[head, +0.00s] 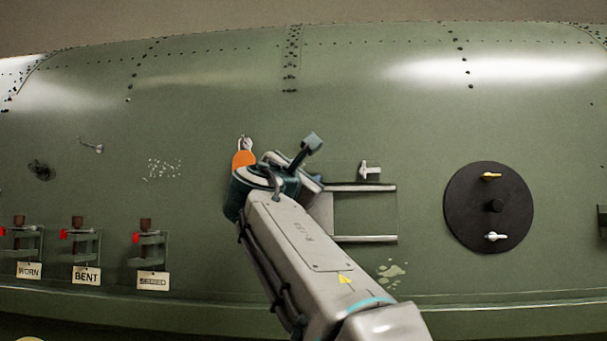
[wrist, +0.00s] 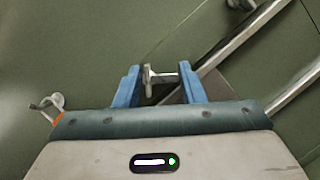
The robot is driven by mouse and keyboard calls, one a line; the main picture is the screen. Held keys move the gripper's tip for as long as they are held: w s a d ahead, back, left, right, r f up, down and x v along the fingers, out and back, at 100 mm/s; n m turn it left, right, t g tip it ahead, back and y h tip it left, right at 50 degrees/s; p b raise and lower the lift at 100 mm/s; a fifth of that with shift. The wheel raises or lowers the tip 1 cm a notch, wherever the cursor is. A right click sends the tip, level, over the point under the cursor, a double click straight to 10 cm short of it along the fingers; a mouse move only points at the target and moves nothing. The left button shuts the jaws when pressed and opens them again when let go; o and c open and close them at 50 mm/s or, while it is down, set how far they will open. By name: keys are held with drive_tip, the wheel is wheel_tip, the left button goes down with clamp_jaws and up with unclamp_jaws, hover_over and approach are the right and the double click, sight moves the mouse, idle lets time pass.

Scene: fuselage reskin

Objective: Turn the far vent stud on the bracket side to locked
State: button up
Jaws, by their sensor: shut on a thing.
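My gripper (wrist: 160,82) is shut on a pale metal vent stud (wrist: 150,78) with a wing handle, in the wrist view. The blue fingers stand on either side of the handle, beside a metal rail. In the head view the wrist and arm hide the fingers and this stud. A second vent stud (head: 368,171) shows in the head view above the right part of the railed frame (head: 366,239); a stud at the top edge of the wrist view (wrist: 240,4) looks like the same one. I cannot read a locked mark on the held stud.
An orange tag (head: 243,159) hangs from a hook left of my wrist. A round black plate (head: 465,225) with a yellow and a white stud is at the right. Clamps with tags such as BENT (head: 87,275) stick out at lower left. The upper skin is clear.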

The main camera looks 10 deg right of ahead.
drive_tip(key=o, duration=1)
drive_tip(key=n+t+y, duration=0.1)
drive_tip(key=n, duration=0.2)
drive_tip(key=shift+d+r, duration=0.1)
drive_tip(key=shift+d, duration=0.1)
drive_tip(key=n+y, duration=0.1)
drive_tip(key=n, duration=0.1)
drive_tip(key=n+t+y, duration=0.1)
drive_tip(key=n, duration=0.2)
drive_tip(key=r+n+t+y+p, duration=0.1)
drive_tip(key=n, duration=0.2)
drive_tip(key=shift+s, duration=0.15)
drive_tip(key=b+v, duration=0.6)
drive_tip(key=v, duration=0.8)
drive_tip(key=shift+w+d+f+m+g+y+p, duration=0.3)
drive_tip(key=shift+d+f+m+g, duration=0.95)
drive_tip(key=shift+f+m, duration=2.15)
drive_tip(key=shift+w+d+f+m+g+y+p, duration=0.3)
drive_tip(key=shift+d+f+m+g, duration=0.85)
drive_tip(key=shift+f, duration=4.25)
drive_tip(key=shift+w+d+f+m+g+y+p, duration=0.15)
drive_tip(key=shift+d+f+m+g+y+p, duration=0.35)
drive_tip(key=shift+f+m+g, duration=2.85)
